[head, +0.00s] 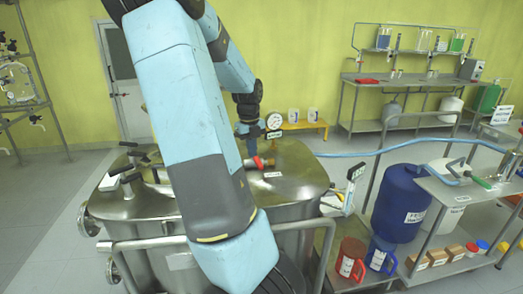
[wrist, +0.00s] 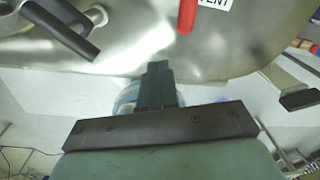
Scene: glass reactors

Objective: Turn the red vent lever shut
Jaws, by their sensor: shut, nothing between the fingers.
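The red vent lever (wrist: 187,14) hangs into the top edge of the wrist view, left of a white label (wrist: 215,3) reading "VENT"; its upper part is cut off. My gripper (wrist: 158,68) is shut and empty below the lever in that picture, apart from it. In the head view a small red part (head: 258,162) shows on the steel vessel's lid (head: 290,160), beside my arm; it looks like the same lever.
A black handle (wrist: 68,28) on the lid lies left of my gripper in the wrist view. A pressure gauge (head: 273,121) and a blue hose (head: 350,154) stand behind. Red (head: 350,258) and blue jugs (head: 379,254) and a blue drum (head: 399,203) are at right.

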